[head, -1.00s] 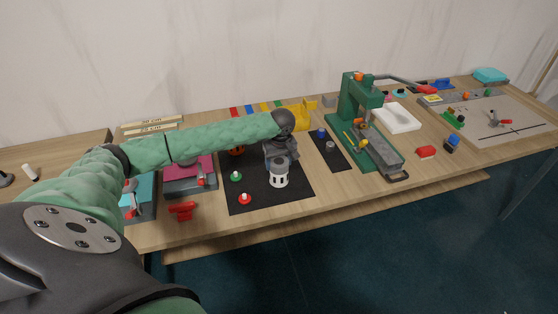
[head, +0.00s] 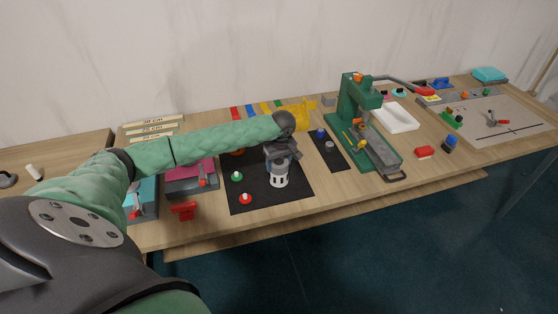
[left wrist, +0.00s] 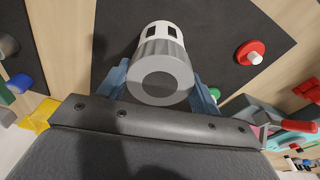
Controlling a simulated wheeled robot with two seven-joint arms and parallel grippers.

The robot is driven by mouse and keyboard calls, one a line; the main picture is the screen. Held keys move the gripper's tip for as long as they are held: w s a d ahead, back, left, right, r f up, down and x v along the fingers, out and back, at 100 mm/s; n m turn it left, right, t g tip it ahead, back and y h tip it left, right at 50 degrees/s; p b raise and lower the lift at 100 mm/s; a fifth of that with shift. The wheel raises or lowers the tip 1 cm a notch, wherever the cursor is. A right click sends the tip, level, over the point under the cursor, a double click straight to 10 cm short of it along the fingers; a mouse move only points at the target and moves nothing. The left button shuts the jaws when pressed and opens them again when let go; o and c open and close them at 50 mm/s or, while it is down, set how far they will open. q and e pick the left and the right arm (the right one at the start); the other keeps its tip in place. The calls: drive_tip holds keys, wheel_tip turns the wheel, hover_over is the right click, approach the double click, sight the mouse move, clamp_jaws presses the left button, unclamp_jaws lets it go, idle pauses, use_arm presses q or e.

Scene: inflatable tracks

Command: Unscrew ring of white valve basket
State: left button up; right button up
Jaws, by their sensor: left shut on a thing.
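The white valve basket (head: 279,180) stands on the black mat (head: 247,204), with dark slots in its white wall. A grey ribbed ring (left wrist: 160,75) with a round opening sits on its upper end, and the white basket wall (left wrist: 162,29) shows beyond it in the left wrist view. My left gripper (head: 281,163) comes down from above and is shut on the ring, with one blue-grey finger (left wrist: 115,80) on each side. It also shows in the left wrist view (left wrist: 160,82). My right gripper is not in view.
Green (head: 237,176) and red (head: 246,198) knobbed pieces stand left of the basket on the mat. A red part (head: 183,211) lies near the table's front edge. A green press (head: 358,115) stands to the right. A smaller black mat (head: 329,155) lies between.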

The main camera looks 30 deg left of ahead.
use_arm(q)
drive_tip(key=shift+s+f+n+p, duration=0.15)
drive_tip(key=shift+n+p, duration=0.45)
drive_tip(key=shift+p, duration=0.35)
drive_tip(key=shift+n+p, duration=0.5)
drive_tip(key=shift+p, duration=0.3)
drive_tip(key=shift+d+n+p, duration=0.1)
drive_tip(key=shift+n+p, duration=0.35)
drive_tip(key=shift+n, duration=0.05)
drive_tip(key=shift+f+n, duration=0.1)
drive_tip(key=shift+n, duration=0.2)
drive_tip(key=shift+g, duration=0.3)
drive_tip(key=shift+n, duration=1.7)
